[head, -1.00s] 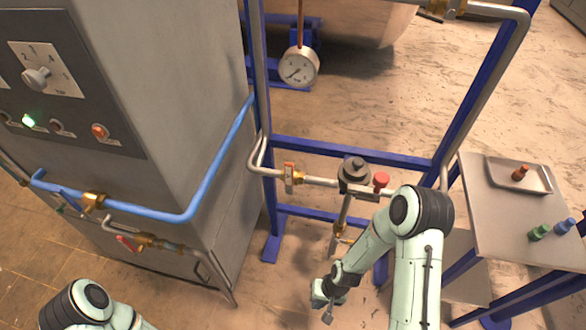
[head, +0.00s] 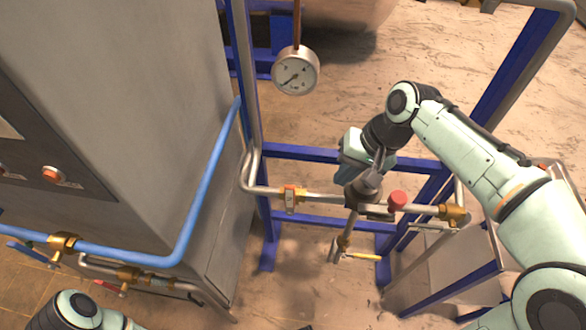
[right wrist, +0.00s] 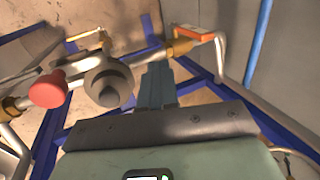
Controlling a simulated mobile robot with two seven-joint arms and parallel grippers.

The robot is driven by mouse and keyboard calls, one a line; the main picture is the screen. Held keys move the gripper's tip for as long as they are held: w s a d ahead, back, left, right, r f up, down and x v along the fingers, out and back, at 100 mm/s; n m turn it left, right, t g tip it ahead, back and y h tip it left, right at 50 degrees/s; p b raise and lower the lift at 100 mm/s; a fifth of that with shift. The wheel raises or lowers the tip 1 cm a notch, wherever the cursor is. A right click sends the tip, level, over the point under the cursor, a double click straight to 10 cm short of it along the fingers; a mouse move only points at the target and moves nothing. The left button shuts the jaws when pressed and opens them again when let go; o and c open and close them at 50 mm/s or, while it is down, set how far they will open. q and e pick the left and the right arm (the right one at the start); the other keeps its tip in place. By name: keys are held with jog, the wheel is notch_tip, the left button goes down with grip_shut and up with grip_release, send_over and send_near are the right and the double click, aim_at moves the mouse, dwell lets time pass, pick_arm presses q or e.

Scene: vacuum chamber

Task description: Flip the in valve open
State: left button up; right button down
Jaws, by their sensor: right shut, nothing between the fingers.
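No label shows which valve is the in valve. A valve with an orange handle (head: 291,197) sits on the horizontal steel pipe; it also shows in the right wrist view (right wrist: 193,35). A grey round-topped fitting (head: 362,192) and a red knob (head: 397,200) are further right on that pipe. A yellow-handled valve (head: 362,256) is on the branch below. My right gripper (head: 378,162) is just above the grey fitting, right of the orange handle. Its fingers (right wrist: 158,85) are shut and empty, beside the grey fitting in the right wrist view. My left gripper is out of view.
A pressure gauge (head: 296,71) hangs behind the pipe. Blue frame posts (head: 250,95) and bars surround it. A grey cabinet (head: 130,110) with a blue pipe (head: 207,185) stands left. A brass fitting (head: 453,215) is at the pipe's right end.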

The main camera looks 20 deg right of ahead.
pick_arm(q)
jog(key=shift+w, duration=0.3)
pick_arm(e)
jog(key=shift+w+r, duration=0.15)
jog(key=shift+r, duration=0.2)
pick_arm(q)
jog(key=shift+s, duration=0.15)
pick_arm(e)
jog(key=shift+s, duration=0.2)
jog(key=b, duration=0.2)
send_near(290, 201)
jog(key=s+d+f, duration=0.2)
jog(key=d+f, duration=0.2)
jog(key=f, duration=0.1)
pick_arm(q)
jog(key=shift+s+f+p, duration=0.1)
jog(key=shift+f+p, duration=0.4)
jog(key=shift+p, duration=0.05)
pick_arm(e)
jog(key=shift+w+a, duration=0.6)
jog(key=shift+a, duration=0.35)
jog(key=shift+w+a, duration=0.6)
jog(key=shift+a, duration=0.35)
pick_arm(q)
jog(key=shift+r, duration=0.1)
